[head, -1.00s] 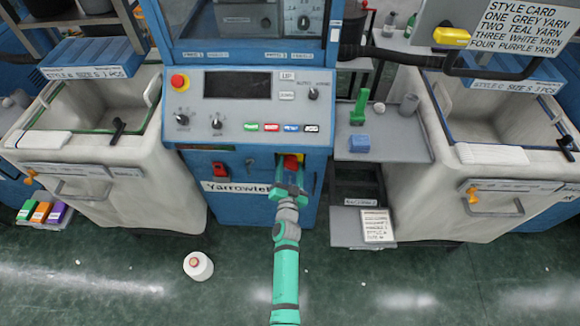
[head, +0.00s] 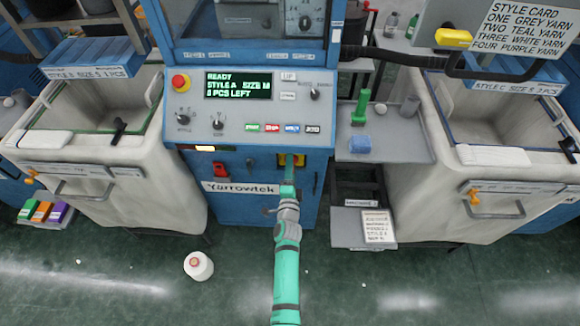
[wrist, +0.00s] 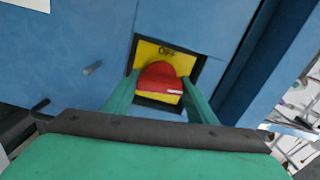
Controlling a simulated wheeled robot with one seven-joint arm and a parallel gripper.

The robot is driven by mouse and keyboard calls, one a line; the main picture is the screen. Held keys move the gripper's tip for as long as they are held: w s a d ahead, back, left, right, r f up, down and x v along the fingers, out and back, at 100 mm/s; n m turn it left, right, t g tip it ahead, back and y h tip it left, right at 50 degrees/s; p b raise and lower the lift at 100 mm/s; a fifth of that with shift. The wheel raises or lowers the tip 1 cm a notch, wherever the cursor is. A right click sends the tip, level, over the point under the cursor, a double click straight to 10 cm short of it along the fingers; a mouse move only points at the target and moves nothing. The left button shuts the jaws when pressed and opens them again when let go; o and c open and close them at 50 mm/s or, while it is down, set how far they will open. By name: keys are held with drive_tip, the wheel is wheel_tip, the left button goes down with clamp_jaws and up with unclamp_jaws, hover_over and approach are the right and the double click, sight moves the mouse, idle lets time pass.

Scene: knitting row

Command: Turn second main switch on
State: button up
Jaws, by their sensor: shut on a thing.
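The main switch is a red knob (wrist: 160,76) on a yellow plate (wrist: 146,50) set in the blue machine front. The wrist view shows it between the two green fingers of my gripper (wrist: 160,82), which is shut on it. The word at the plate's top looks like "OFF". A white mark on the knob sits at its lower right. In the head view my gripper (head: 289,178) reaches the yellow plate (head: 284,160) and hides most of the knob. The display (head: 238,85) is lit and reads READY, STYLE A, SIZE M, 5 PCS LEFT.
A red handle (head: 218,174) is on the machine front left of my gripper. Above is the control panel with a red stop button (head: 180,82). Grey bins (head: 150,200) flank the machine. A grey shelf (head: 405,150) is at right. A white yarn cone (head: 198,265) stands on the floor.

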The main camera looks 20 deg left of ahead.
drive_tip(key=shift+d+m, duration=0.1)
drive_tip(key=shift+m, duration=0.7)
drive_tip(key=o, duration=0.8)
drive_tip(key=shift+s, duration=0.1)
drive_tip(key=v, duration=1)
drive_tip(key=shift+s, duration=0.35)
